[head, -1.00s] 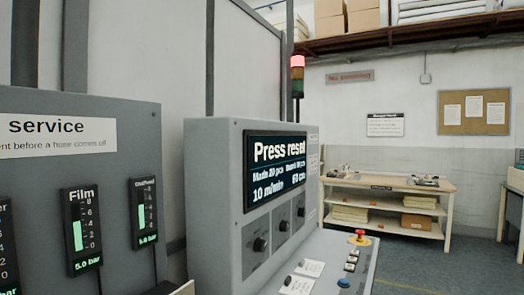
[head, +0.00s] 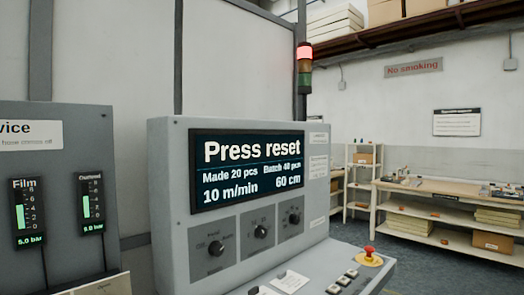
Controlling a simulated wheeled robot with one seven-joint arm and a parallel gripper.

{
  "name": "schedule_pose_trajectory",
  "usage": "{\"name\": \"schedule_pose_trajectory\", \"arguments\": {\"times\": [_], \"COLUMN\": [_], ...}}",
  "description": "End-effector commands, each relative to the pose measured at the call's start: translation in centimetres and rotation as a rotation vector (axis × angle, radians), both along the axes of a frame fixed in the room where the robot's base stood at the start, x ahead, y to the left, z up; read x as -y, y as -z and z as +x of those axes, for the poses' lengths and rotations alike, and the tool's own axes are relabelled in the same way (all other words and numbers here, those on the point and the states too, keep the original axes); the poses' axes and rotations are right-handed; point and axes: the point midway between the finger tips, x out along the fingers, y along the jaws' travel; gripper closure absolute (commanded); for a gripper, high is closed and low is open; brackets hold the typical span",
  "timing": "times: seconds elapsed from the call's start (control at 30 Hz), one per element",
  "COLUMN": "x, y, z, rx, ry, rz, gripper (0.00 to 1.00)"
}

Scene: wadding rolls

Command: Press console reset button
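The grey console (head: 170,190) stands in the middle of the head view. Its dark screen (head: 255,168) reads "Press reset", with "Made 20 pcs", "Batch 40 pcs", "10 m/min" and "60 cm". Three black knobs sit below the screen, the middle one (head: 261,231) among them. On the sloping desk are a red mushroom button on a yellow base (head: 370,256) and several small pale buttons (head: 343,281). The blue button seen earlier is outside the view. I cannot read which button is the reset. My gripper is not in view.
A grey service panel (head: 60,165) with pressure gauges stands at the left. A stack light (head: 305,52) glows red behind the console. A workbench (head: 440,190) and a small shelf (head: 363,157) stand at the back right. Dark floor (head: 420,262) shows between the console and workbench.

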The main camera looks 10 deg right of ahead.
Motion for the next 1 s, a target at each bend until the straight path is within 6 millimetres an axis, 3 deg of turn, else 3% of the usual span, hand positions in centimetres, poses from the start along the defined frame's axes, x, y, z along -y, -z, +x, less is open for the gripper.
{"name": "schedule_pose_trajectory", "arguments": {"times": [0.17, 0.87, 1.0], "x": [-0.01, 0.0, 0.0], "y": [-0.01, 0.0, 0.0], "z": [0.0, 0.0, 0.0], "rx": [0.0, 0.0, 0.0], "ry": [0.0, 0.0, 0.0], "rz": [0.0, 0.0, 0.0], "gripper": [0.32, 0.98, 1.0]}}
